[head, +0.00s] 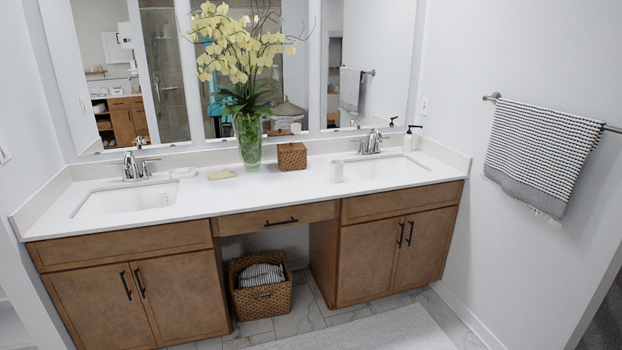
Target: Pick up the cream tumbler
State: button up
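A small cream tumbler (336,171) stands upright on the white countertop (290,186). It is near the front edge, just left of the right sink, and nothing touches it. My gripper is not in view.
A tall green glass vase (248,140) with yellow orchids is further left. The right sink (385,172) has a chrome faucet (372,142). A soap dispenser (410,138) stands behind it. A soap bar (222,174) lies left. The counter before the tumbler is clear.

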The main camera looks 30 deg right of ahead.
aim_at(336, 166)
jog(key=u, duration=0.3)
jog(key=i, duration=1)
jog(key=u, duration=0.1)
jog(key=k, duration=0.95)
jog(key=z, duration=0.2)
jog(key=i, duration=0.35)
jog(key=u, duration=0.05)
